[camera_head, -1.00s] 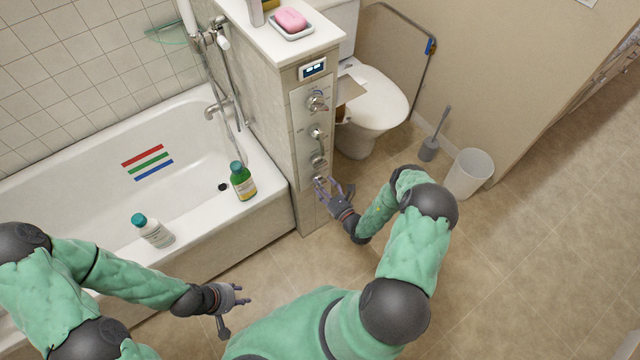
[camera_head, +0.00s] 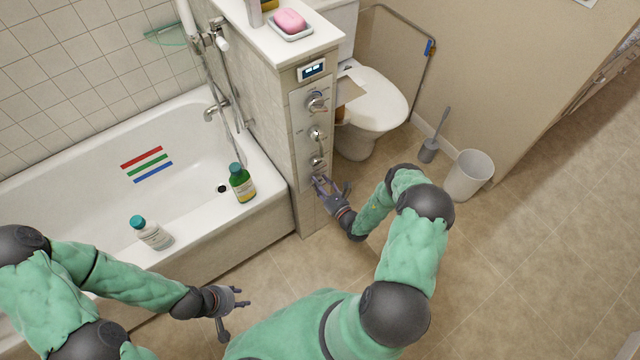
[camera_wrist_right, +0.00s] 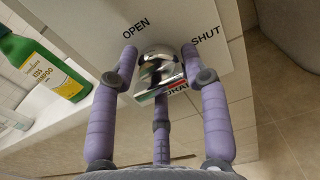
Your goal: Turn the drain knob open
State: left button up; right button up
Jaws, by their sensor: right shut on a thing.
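The drain knob (camera_wrist_right: 158,66) is a shiny chrome knob on a white plate in the right wrist view. The word OPEN is printed at its upper left and SHUT at its upper right; a label below it is partly hidden. My right gripper (camera_wrist_right: 160,52) is shut on the knob, with one purple finger on each side and a third below. In the head view my right gripper (camera_head: 329,183) is at the lowest control on the panel (camera_head: 300,120), and its fingers hide the knob. My left gripper (camera_head: 238,300) is open and empty over the floor beside the bathtub.
The bathtub (camera_head: 70,185) is at the left. Other chrome controls (camera_head: 316,103) are above my right gripper. A toilet (camera_head: 378,100), brush (camera_head: 430,150) and bin (camera_head: 468,175) stand behind it. Floor at right is clear.

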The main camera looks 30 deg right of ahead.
jog(key=shift+a+n, duration=0.2)
jog(key=shift+n, duration=0.1)
jog(key=n, duration=0.4)
jog(key=shift+a, duration=0.1)
jog(key=n, duration=0.4)
jog(key=shift+a+n+p, duration=0.1)
jog(key=shift+n+p, duration=0.2)
jog(key=shift+p, duration=0.1)
jog(key=n, duration=0.4)
jog(key=shift+s+f, duration=0.1)
jog(key=n, duration=0.4)
jog(key=shift+a+f+p, duration=0.1)
jog(key=shift+f+p, duration=0.05)
jog(key=shift+p, duration=0.2)
jog(key=shift+s+n, duration=0.1)
jog(key=shift+n, duration=0.3)
jog(key=o, duration=0.9)
jog(key=shift+a, duration=0.1)
jog(key=shift+o, duration=0.7)
jog(key=shift+d, duration=0.2)
